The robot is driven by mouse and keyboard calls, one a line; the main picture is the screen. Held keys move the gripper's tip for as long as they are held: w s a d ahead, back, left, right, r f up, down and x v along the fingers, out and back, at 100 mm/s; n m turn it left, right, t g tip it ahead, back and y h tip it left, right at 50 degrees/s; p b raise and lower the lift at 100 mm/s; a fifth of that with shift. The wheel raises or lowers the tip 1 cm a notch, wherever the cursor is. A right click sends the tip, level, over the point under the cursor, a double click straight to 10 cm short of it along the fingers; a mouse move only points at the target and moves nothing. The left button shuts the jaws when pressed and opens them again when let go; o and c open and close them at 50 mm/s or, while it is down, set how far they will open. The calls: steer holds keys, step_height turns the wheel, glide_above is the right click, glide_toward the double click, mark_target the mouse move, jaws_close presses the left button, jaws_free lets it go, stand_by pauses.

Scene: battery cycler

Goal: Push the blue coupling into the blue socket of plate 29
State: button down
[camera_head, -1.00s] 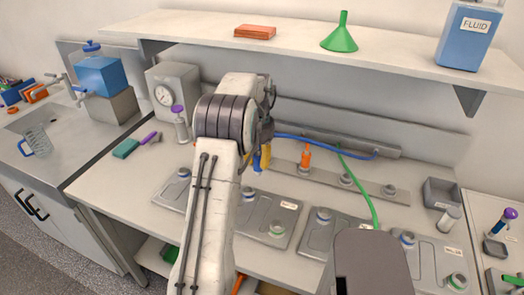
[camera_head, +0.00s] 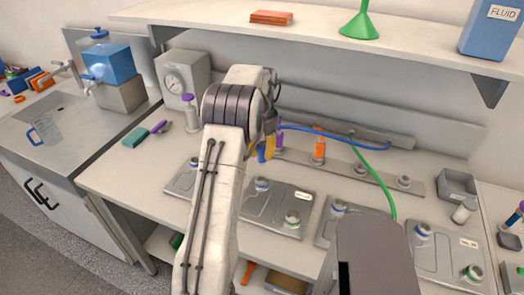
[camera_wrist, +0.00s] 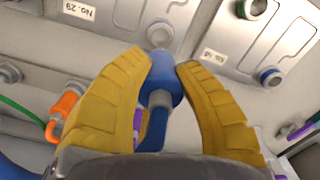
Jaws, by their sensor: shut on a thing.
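My gripper (camera_wrist: 163,75) has its yellow fingers shut on the blue coupling (camera_wrist: 166,80), with its blue hose trailing toward the bottom of the wrist view. In the wrist view the label of plate 29 (camera_wrist: 78,9) is at the top left. A round grey-looking socket (camera_wrist: 160,35) on that plate shows just past the coupling's tip; its colour is unclear. The coupling seems apart from it, though depth is hard to judge. In the head view my gripper (camera_head: 266,148) holds the coupling (camera_head: 261,154) behind a plate (camera_head: 254,205) with blue (camera_head: 262,184) and green (camera_head: 292,219) sockets.
A neighbouring plate has a blue socket (camera_wrist: 270,77) at the right of the wrist view. An orange coupling (camera_head: 319,149) stands on the rear strip, close beside my gripper. A green hose (camera_head: 378,185) arches over the plates. The shelf (camera_head: 200,20) overhangs the bench behind.

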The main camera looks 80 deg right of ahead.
mark_target(262, 165)
steer(key=shift+f+b, duration=2.55)
steer(key=shift+f, duration=0.45)
steer(key=shift+r, duration=0.1)
steer(key=shift+f+b, duration=0.65)
steer(key=shift+f, duration=1.15)
steer(key=shift+c, duration=2.1)
jaws_free()
steer(key=shift+r, duration=0.15)
